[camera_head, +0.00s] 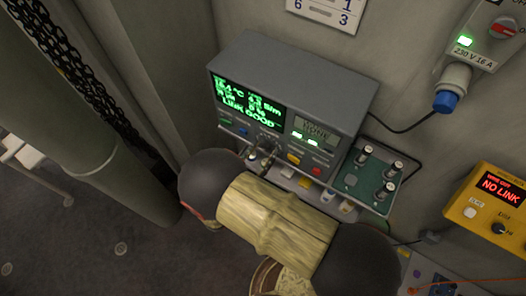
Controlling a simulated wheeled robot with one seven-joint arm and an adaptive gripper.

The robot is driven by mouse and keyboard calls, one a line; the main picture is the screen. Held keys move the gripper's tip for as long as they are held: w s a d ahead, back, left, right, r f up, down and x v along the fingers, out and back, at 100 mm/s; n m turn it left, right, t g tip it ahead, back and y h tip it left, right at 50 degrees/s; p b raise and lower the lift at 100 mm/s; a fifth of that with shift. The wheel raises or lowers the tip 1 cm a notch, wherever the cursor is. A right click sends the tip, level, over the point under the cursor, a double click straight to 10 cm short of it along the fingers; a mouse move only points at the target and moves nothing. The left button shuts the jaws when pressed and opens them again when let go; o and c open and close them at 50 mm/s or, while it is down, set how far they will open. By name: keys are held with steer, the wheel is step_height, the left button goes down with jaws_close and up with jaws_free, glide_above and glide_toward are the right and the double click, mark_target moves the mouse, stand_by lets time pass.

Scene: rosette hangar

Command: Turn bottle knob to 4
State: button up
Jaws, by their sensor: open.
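The grey instrument box (290,75) stands against the wall, with a green-lit screen (247,104) reading "LINK GOOD". My gripper (262,156) appears small and partly hidden at the lower front of this box, just beyond my arm's dark joint. Its fingers look open and close to the panel. I cannot clearly make out the bottle knob or its setting; whether the fingers touch or surround anything is too small to tell. My arm hides part of the area below the box.
Right of the box is a green board (364,182) with several upright posts. A yellow box (489,208) reading "NO LINK" has a black knob (499,228). A wall socket with a blue plug (446,101) and cable is at upper right. A thick column (85,130) stands left.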

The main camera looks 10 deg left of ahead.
steer(key=shift+c, duration=1.2)
steer(key=c, duration=0.9)
